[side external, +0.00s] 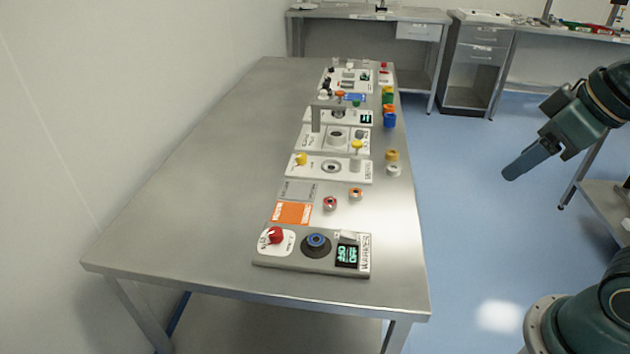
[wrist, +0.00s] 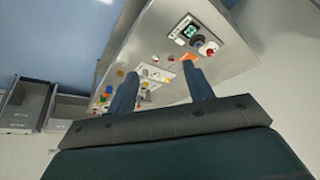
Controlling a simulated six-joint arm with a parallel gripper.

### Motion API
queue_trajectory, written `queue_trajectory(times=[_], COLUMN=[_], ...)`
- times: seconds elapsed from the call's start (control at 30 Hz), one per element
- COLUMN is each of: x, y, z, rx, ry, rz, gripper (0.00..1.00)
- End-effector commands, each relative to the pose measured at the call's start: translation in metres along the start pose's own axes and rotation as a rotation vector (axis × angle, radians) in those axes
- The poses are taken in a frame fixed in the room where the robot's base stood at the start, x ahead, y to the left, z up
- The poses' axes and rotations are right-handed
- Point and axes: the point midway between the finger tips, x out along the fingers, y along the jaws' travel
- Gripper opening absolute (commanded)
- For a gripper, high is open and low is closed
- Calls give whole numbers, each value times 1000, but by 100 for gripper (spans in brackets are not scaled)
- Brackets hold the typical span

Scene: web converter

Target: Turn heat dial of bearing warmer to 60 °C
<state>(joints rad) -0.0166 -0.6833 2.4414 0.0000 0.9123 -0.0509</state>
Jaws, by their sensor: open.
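The bearing warmer (side external: 312,262) is a pale panel at the near end of the steel table. Its red heat dial (side external: 275,235) is at the panel's left, on a white plate; the dial's setting is too small to read. A dark round heater with a blue ring (side external: 317,241) sits in the middle, and a display with green characters (side external: 347,255) is at the right. In the wrist view the red dial (wrist: 209,49) is in the upper right. My gripper (side external: 510,174) is in the air right of the table, well away from the panel. Its two fingers are apart and empty in the wrist view (wrist: 162,82).
Behind the warmer are an orange plate (side external: 291,213), two small red-ringed parts (side external: 330,203), and several white station panels (side external: 330,168). Coloured cups (side external: 390,119) line the table's right edge. The left half of the steel table (side external: 190,190) is clear.

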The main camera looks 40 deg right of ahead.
Motion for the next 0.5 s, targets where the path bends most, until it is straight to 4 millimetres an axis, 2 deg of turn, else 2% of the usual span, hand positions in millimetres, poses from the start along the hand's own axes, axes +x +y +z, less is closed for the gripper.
queue_trajectory(times=[0.27,0.5], x=[4,18], y=[-8,-22], z=[-53,-103], rx=[-177,-355], ry=[-58,-109], rz=[-27,-58], gripper=[52,52])
